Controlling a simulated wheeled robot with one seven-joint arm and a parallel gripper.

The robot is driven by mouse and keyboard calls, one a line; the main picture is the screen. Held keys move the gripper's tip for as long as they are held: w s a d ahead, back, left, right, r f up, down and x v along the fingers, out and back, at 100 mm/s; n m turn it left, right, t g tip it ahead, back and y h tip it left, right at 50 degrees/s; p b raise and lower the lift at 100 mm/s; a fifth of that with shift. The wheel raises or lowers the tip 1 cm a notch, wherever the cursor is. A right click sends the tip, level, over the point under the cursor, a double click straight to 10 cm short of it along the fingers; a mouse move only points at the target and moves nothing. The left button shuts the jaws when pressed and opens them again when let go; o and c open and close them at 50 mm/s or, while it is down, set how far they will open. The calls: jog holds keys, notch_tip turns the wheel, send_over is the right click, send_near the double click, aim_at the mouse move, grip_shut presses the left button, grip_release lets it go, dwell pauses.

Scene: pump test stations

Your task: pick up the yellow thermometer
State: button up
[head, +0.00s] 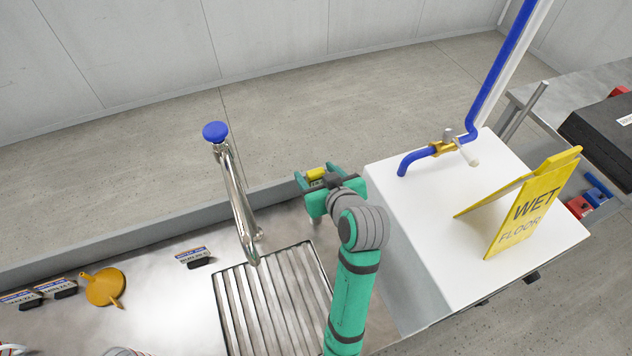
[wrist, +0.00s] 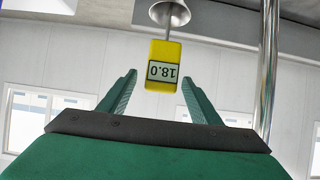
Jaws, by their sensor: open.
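The yellow thermometer (wrist: 163,62) is a small box with a display reading 18.0, upside down in the wrist view. A thin metal stem runs from it to a round metal fitting (wrist: 170,13). My gripper (wrist: 160,80) is open, with one green finger on each side of the thermometer. Gaps show between both fingers and its body. In the head view the yellow thermometer (head: 316,174) shows between the fingers of my gripper (head: 315,178), beside the white block. Its stem is hidden there.
A chrome tap (head: 240,195) with a blue knob stands left of my arm, by a ribbed drain (head: 262,300). A white block (head: 455,235) on the right carries a yellow wet-floor sign (head: 522,205) and a blue pipe (head: 420,158).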

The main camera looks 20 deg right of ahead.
jog(key=x, duration=0.4)
jog(key=c, duration=1.1)
jog(key=shift+c, duration=0.2)
